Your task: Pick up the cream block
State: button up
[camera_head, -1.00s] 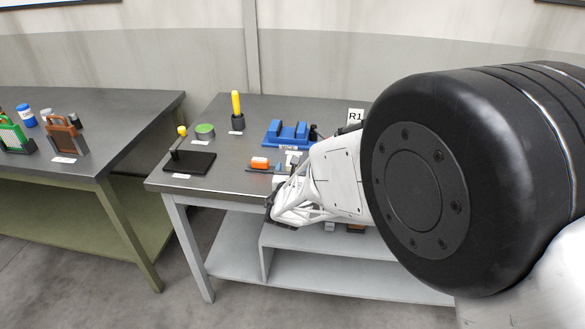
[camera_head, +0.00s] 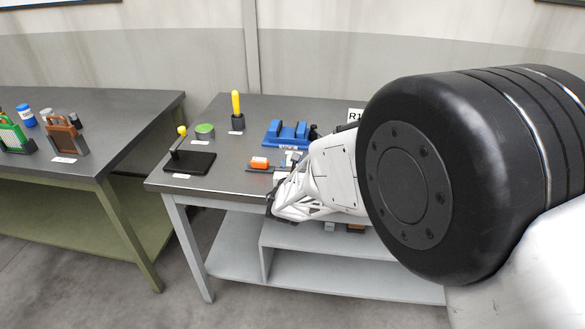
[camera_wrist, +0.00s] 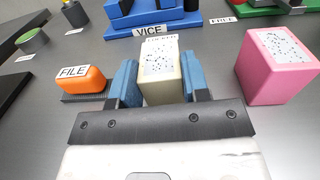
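The cream block (camera_wrist: 161,72) stands on the grey table between the two blue fingers of my gripper (camera_wrist: 157,82) in the wrist view. It has a speckled white patch on top and a label behind it. A narrow gap shows beside the left finger; the right finger is close to the block, and I cannot tell whether it touches. In the head view my gripper (camera_head: 282,184) is at the front of the table, mostly hidden by my arm, and the block cannot be made out clearly there.
A pink block (camera_wrist: 277,66) stands close on the right. An orange-handled file (camera_wrist: 81,79) lies on the left. The blue vice (camera_wrist: 152,14) stands behind the block. A green round tin (camera_head: 205,130) and a yellow-handled tool (camera_head: 236,106) stand farther left and back.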

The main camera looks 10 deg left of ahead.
jog(key=c, duration=0.6)
jog(key=shift+o, duration=0.2)
jog(key=shift+r, duration=0.2)
jog(key=shift+r, duration=0.55)
jog(key=shift+s+d+r, duration=0.1)
jog(key=shift+s+r, duration=0.1)
jog(key=shift+r, duration=0.4)
jog(key=shift+s+d+r, duration=0.1)
jog(key=shift+s+r, duration=0.1)
jog(key=shift+r, duration=0.35)
jog(key=s+d, duration=0.2)
jog(key=s, duration=0.5)
jog(key=s+d+r, duration=0.1)
jog(key=s+d, duration=0.2)
jog(key=s, duration=0.4)
jog(key=shift+d+r, duration=0.15)
jog(key=shift+d, duration=0.2)
